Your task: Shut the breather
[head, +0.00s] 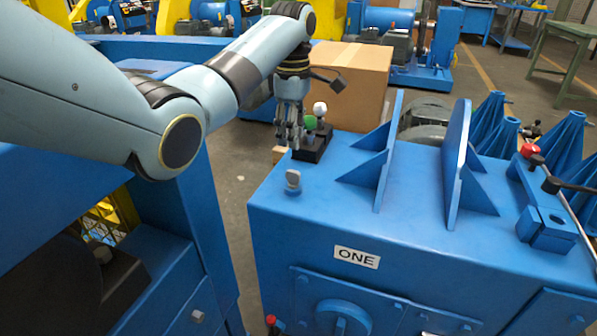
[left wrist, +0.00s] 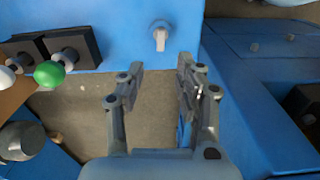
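A small grey fitting with a pale rounded tab, which looks like the breather (head: 293,182), stands upright on the blue housing top near its left edge. It also shows in the left wrist view (left wrist: 160,38), beyond my fingertips. My left gripper (head: 289,140) points down behind it, near the housing's back left corner. In the left wrist view my left gripper (left wrist: 158,78) is open, with a clear gap and nothing between its fingers. The fingers are apart from the fitting. My right gripper is in neither view.
A green knob (head: 310,122) and a white knob (head: 320,108) on black blocks stand close to my left gripper. A cardboard box (head: 355,75) is behind. Two upright blue plates (head: 457,150) rise from the housing (head: 330,215). A floor gap lies left of it.

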